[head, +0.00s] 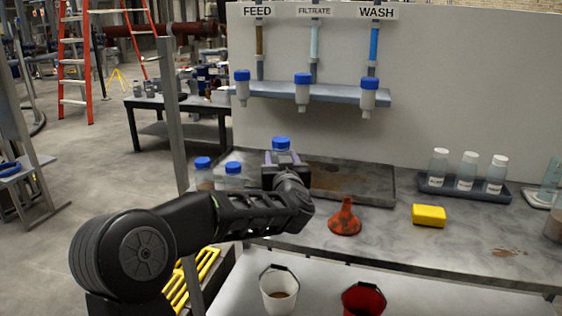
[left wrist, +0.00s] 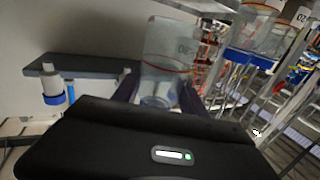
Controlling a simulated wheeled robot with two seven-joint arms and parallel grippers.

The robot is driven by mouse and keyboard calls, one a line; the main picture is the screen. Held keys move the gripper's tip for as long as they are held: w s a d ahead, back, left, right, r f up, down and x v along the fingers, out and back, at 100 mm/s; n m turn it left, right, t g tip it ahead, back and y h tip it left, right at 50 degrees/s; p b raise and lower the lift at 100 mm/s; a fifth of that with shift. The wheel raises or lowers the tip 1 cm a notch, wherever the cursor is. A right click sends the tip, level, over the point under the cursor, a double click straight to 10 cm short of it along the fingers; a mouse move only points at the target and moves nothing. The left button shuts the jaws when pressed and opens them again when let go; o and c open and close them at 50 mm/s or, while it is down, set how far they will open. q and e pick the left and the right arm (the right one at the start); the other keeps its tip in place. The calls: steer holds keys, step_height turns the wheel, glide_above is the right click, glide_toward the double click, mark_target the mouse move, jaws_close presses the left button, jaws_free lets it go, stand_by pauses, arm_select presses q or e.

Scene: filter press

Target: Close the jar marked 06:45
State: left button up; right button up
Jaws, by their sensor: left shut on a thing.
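My left gripper (head: 284,160) is at the back left of the bench, shut on a clear jar. The jar's blue lid (head: 281,143) shows above the fingers in the head view. In the left wrist view the picture is tipped over, and the held jar (left wrist: 168,50) stands between the fingers. Two more blue-lidded jars stand to the left, one nearer (head: 234,175) and one farther left (head: 203,170). My right gripper is not in view.
A stained tray (head: 382,184) lies behind my gripper. A red funnel (head: 345,220), a yellow sponge (head: 429,215) and a rack (head: 463,192) of white-capped jars are to the right. A shelf (head: 290,92) with blue-capped bottles hangs above. Buckets, white (head: 279,290) and red (head: 363,299), stand below.

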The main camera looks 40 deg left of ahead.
arm_select(q)
steer(key=o, duration=1)
steer(key=shift+c, duration=0.2)
jaws_close()
